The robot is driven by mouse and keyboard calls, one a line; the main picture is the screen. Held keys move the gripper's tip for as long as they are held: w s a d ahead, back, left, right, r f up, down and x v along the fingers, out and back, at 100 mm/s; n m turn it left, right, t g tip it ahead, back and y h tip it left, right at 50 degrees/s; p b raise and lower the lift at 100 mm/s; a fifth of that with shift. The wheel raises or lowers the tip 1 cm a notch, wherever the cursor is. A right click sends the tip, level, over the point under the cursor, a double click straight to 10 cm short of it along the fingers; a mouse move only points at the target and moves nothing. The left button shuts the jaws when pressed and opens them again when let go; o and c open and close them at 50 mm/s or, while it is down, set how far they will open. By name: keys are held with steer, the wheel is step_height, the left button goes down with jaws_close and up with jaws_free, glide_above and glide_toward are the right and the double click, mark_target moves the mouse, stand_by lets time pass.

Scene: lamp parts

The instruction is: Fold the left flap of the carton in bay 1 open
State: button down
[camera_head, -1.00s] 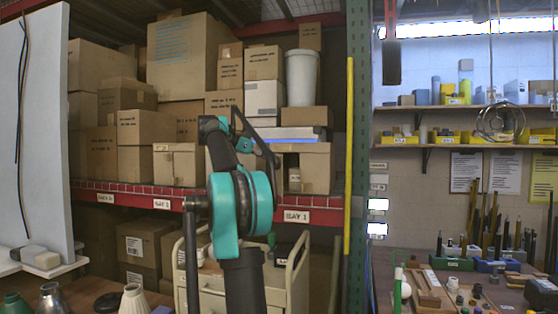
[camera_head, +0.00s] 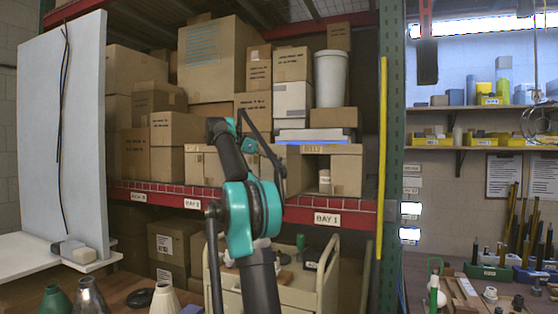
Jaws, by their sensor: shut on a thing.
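The carton (camera_head: 347,176) in bay 1 stands on the red-edged shelf above the BAY 1 label (camera_head: 327,219). Its front is partly open, and a small pale can (camera_head: 324,181) shows inside. A tan panel, the left flap (camera_head: 294,172), stands at the left of the opening. My gripper (camera_head: 281,172) is at that flap's left side, small and dark in the view. It is shut on the flap, though the fingertips are hard to make out.
Stacked closed cartons (camera_head: 178,145) fill the shelf to the left. White and brown boxes and a white bucket (camera_head: 331,80) stand above the carton. A yellow post (camera_head: 382,150) stands at the right. A cream cart (camera_head: 300,290) is below the shelf.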

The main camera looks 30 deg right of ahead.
steer(key=shift+w+d+r+m+g, duration=0.1)
steer(key=shift+w+d+m+g, duration=0.2)
steer(key=shift+w+g, duration=0.15)
steer(key=shift+w+d+m+g, duration=0.15)
steer(key=shift+w+m+g, duration=0.2)
steer(key=shift+w, duration=0.1)
steer(key=c, duration=1.9)
jaws_free()
steer(key=o, duration=0.5)
steer(key=shift+d, duration=0.55)
steer(key=shift+c, duration=0.2)
steer(key=shift+a, duration=0.1)
steer(key=shift+c, duration=0.2)
steer(key=shift+a, duration=0.2)
steer(key=shift+c, duration=1)
